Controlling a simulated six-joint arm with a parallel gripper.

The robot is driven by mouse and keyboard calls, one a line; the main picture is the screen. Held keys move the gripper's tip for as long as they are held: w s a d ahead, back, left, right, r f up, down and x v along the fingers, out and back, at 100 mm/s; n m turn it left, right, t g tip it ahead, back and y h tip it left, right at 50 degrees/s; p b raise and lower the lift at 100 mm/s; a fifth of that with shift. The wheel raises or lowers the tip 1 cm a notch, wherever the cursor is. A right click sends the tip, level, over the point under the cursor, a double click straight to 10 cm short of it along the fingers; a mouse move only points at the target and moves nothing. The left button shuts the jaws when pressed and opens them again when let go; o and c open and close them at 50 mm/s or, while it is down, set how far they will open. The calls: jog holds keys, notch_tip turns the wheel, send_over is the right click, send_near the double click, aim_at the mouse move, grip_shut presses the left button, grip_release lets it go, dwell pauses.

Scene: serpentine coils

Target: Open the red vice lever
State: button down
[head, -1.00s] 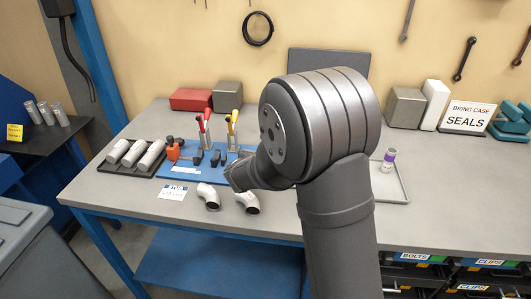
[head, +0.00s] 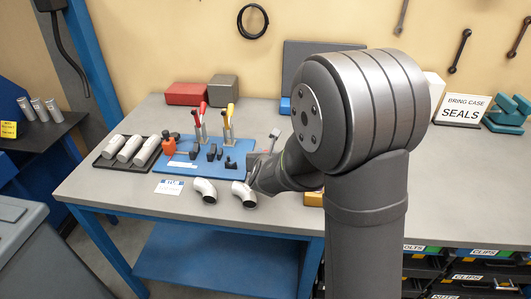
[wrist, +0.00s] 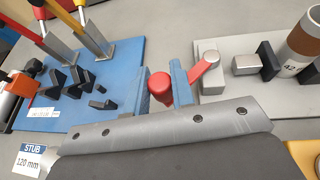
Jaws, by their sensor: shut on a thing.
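The red vice lever (wrist: 205,66) runs from a round pivot on the vice down to a rounded red knob (wrist: 160,86) in the wrist view. My gripper (wrist: 161,92) has its blue fingers on either side of the knob and is shut on it. The vice (wrist: 214,83) stands on a light grey plate, with metal blocks and black jaw pads. A brown and grey cylinder (wrist: 299,50) marked 42 stands at its right. In the head view my arm hides most of the vice.
A blue board (head: 178,168) left of the gripper holds upright red-handled (head: 202,107) and yellow-handled (head: 230,110) clamps and black parts. A black tray (head: 104,163) holds grey cylinders.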

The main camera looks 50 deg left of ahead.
dwell(0.3)
jog(key=c, duration=1.2)
grip_release()
jog(key=shift+c, duration=0.2)
jog(key=v, duration=1.7)
jog(key=shift+s+d, duration=0.15)
jog(key=shift+s, duration=0.1)
